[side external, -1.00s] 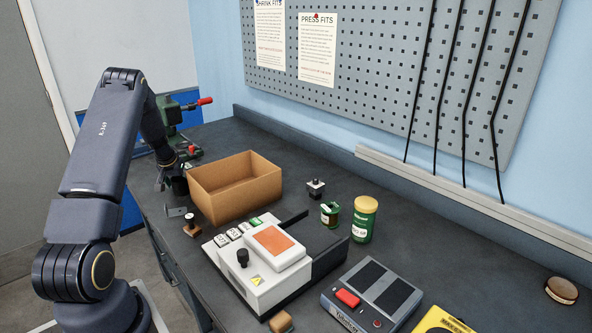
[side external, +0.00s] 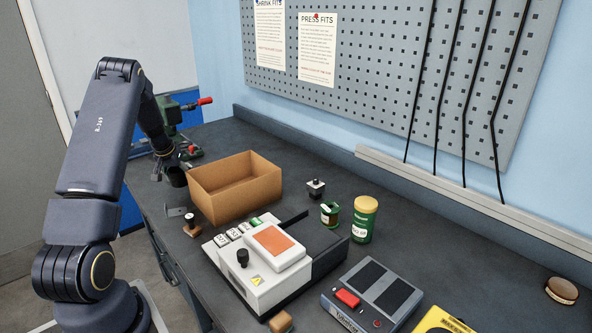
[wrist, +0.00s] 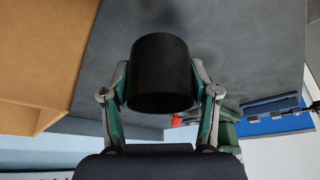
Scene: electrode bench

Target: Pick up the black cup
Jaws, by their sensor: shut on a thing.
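The black cup (wrist: 160,75) sits between the two fingers of my gripper (wrist: 160,85) in the wrist view, with a finger against each side. My gripper is shut on it. In the side external view my gripper (side external: 163,165) is at the left end of the bench, left of the cardboard box. The dark cup (side external: 177,177) shows just below the fingers there, small and partly hidden. I cannot tell from this view how far it is above the bench top.
The open cardboard box (side external: 235,190) stands right beside the gripper. A green machine with a red handle (side external: 190,105) is behind it. A small wooden-handled stamp (side external: 191,226), a white device (side external: 262,275) and green jars (side external: 364,220) stand further right. The bench's front edge is close by.

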